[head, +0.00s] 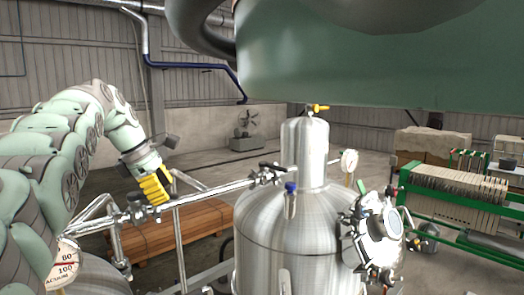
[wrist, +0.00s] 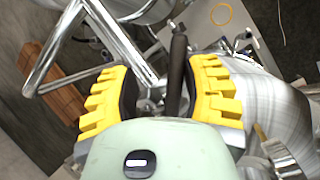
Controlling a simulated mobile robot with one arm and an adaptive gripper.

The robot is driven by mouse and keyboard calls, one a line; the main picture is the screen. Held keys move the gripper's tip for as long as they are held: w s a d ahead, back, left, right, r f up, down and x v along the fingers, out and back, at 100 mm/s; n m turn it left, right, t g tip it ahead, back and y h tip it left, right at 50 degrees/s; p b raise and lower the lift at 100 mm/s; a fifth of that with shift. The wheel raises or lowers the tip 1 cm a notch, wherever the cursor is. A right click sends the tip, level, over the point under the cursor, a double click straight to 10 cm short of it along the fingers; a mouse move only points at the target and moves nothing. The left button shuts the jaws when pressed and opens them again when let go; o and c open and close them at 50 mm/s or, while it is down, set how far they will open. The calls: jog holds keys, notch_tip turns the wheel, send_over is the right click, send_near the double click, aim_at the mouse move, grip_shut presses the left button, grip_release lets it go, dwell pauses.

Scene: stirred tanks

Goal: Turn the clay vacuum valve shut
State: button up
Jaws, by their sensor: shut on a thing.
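My gripper (head: 155,188), with yellow ribbed fingers, is at the steel pipe left of the tank in the head view. In the wrist view my gripper (wrist: 165,92) is shut on a dark lever handle (wrist: 178,62), which stands between the two fingers. This handle appears to be that of the clay vacuum valve (head: 136,212), on the pipe just below my fingers. My fingers hide most of the handle in the head view, and its exact angle to the pipe is unclear there.
A steel tank (head: 290,230) stands right of my gripper, with a black-handled valve (head: 268,175) and a blue-handled valve (head: 291,188). A vacuum gauge (head: 64,262) is at lower left. Steel rails (head: 179,245) and wooden planks (head: 165,232) lie below. A green filter press (head: 455,205) is far right.

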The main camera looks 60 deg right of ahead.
jog(key=w+n+t+p, duration=0.1)
jog(key=n+p, duration=0.1)
jog(key=w+d+n+t+p, duration=0.1)
jog(key=n+p, duration=0.1)
jog(key=p, duration=0.1)
jog(key=shift+d+r, duration=0.2)
jog(key=shift+r, duration=0.2)
jog(key=n+p, duration=0.1)
jog(key=p, duration=0.3)
jog(key=shift+w+d+f+n+t, duration=0.1)
jog(key=shift+w+d+n+t, duration=0.05)
jog(key=shift+w+n+t, duration=0.2)
jog(key=shift+w+a+b, duration=0.15)
jog(key=shift+a+b, duration=0.05)
jog(key=shift+b, duration=0.95)
jog(key=b+v, duration=0.2)
jog(key=v, duration=1.3)
